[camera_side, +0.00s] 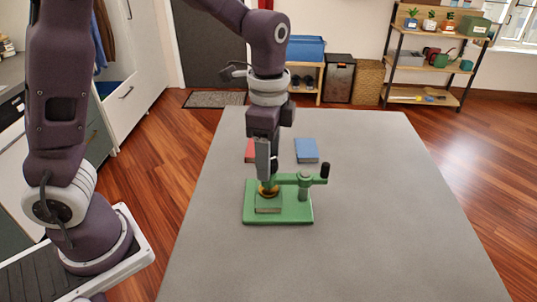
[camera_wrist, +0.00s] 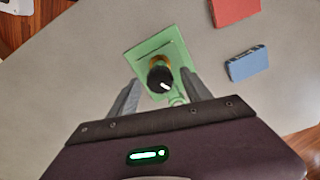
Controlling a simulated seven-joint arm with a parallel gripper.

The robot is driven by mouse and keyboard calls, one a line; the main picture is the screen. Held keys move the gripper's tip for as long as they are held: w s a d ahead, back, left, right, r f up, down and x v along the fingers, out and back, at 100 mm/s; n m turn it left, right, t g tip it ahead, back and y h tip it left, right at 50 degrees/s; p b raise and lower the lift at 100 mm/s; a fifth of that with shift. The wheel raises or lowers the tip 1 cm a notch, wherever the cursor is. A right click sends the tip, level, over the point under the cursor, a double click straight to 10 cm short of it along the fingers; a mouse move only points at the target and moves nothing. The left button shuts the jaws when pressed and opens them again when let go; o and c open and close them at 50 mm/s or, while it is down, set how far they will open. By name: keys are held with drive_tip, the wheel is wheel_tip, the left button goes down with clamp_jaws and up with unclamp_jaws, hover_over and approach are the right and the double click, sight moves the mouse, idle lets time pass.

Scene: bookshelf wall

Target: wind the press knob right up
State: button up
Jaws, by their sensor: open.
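The green press (camera_side: 300,212) stands on the grey table. The wrist view shows its green base (camera_wrist: 150,48). A black press knob with a white mark (camera_wrist: 160,80) sits above a brass part (camera_wrist: 160,62). The brass part also shows in the side view (camera_side: 268,190), over a small flat block (camera_side: 268,209) on the base. My gripper (camera_side: 268,178) points straight down over the press. In the wrist view my gripper (camera_wrist: 161,82) is open, one finger on each side of the knob. I cannot tell whether the fingers touch it.
The table (camera_side: 390,220) is clear to the right and in front.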

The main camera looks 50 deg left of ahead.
drive_tip(key=shift+c, duration=0.3)
clamp_jaws()
